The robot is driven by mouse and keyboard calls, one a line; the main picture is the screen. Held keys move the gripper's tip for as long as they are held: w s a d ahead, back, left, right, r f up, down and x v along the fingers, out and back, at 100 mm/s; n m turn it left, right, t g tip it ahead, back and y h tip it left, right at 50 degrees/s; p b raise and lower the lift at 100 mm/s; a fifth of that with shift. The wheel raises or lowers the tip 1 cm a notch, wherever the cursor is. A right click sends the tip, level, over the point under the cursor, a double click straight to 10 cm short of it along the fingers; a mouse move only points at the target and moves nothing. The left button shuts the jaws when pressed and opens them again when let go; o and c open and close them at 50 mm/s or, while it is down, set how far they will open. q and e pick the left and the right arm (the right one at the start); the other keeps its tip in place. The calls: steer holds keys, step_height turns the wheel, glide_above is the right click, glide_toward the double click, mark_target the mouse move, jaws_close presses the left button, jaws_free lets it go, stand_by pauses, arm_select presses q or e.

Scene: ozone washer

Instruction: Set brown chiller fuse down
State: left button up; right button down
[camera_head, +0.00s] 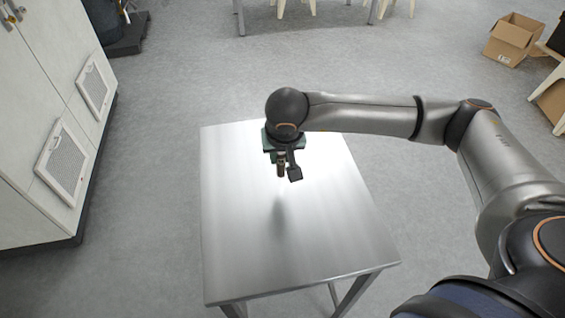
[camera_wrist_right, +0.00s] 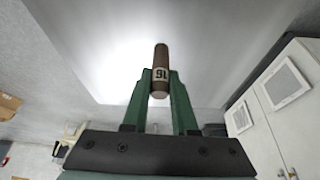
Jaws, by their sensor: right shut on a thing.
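The brown chiller fuse (camera_wrist_right: 160,72) is a small brown cylinder with a pale band marked with dark figures. My right gripper (camera_wrist_right: 160,88) has its green fingers shut on it in the right wrist view. In the head view the right gripper (camera_head: 287,172) hangs over the metal table, and the fuse (camera_head: 281,170) shows small at its tip. The fuse appears to be above the tabletop, with a dark reflection or shadow below it. My left gripper is not in view.
The bare metal table (camera_head: 290,245) has free room all around. White cabinets (camera_head: 45,120) with vents stand at the left. A cardboard box (camera_head: 511,38) lies on the floor at the far right. Grey floor surrounds the table.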

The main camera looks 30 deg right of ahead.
mark_target(282, 165)
steer(key=shift+w+d+f, duration=0.2)
steer(key=shift+f, duration=0.05)
steer(key=f, duration=0.3)
steer(key=shift+w+d+f+p, duration=0.1)
steer(key=shift+w+d+p, duration=0.1)
steer(key=shift+p, duration=0.2)
steer(key=shift+f, duration=0.2)
steer(key=shift+f+b, duration=0.2)
steer(key=shift+b, duration=0.1)
steer(key=c, duration=0.7)
jaws_free()
steer(key=shift+r, duration=0.15)
